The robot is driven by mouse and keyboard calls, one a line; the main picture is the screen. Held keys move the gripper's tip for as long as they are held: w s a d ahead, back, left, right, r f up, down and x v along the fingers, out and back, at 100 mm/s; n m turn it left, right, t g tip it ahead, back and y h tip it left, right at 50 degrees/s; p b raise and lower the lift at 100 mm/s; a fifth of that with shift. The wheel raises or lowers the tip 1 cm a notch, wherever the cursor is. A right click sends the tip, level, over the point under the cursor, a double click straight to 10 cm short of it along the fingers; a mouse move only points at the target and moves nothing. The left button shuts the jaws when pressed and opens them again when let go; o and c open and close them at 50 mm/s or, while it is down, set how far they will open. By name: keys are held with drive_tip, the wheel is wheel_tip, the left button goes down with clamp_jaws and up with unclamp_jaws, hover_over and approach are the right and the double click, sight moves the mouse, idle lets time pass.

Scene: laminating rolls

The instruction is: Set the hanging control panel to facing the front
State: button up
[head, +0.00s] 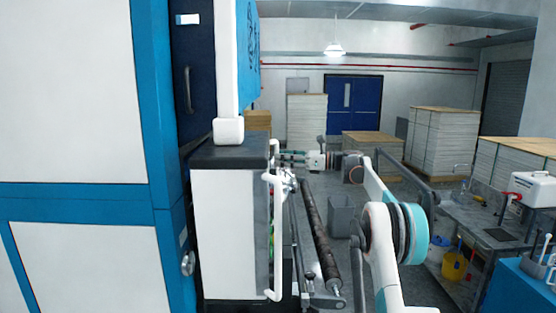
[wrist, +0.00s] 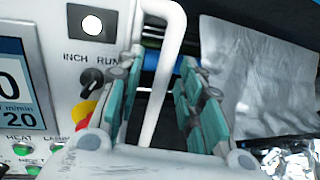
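The hanging control panel (head: 222,235) is a white box with a dark top in the head view. Its broad blank side faces the camera, and its button face points to the right. A white bar handle (head: 278,235) runs down its right edge. My gripper (head: 284,180) is at the upper part of this handle. In the wrist view, my gripper (wrist: 162,68) is open, with teal finger pads on both sides of the white handle (wrist: 165,85) and gaps visible. The panel face (wrist: 70,55) at left shows a screen (wrist: 18,90), a knob and buttons.
A large blue and white machine (head: 80,120) fills the left. A dark roller (head: 320,235) lies right of the panel, below my arm. Crumpled silver film (wrist: 255,70) is behind the handle. A sink counter (head: 465,220) stands at right; pallet stacks (head: 440,135) stand at the back.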

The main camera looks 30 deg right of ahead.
drive_tip(key=v, duration=1)
drive_tip(key=shift+w, duration=0.1)
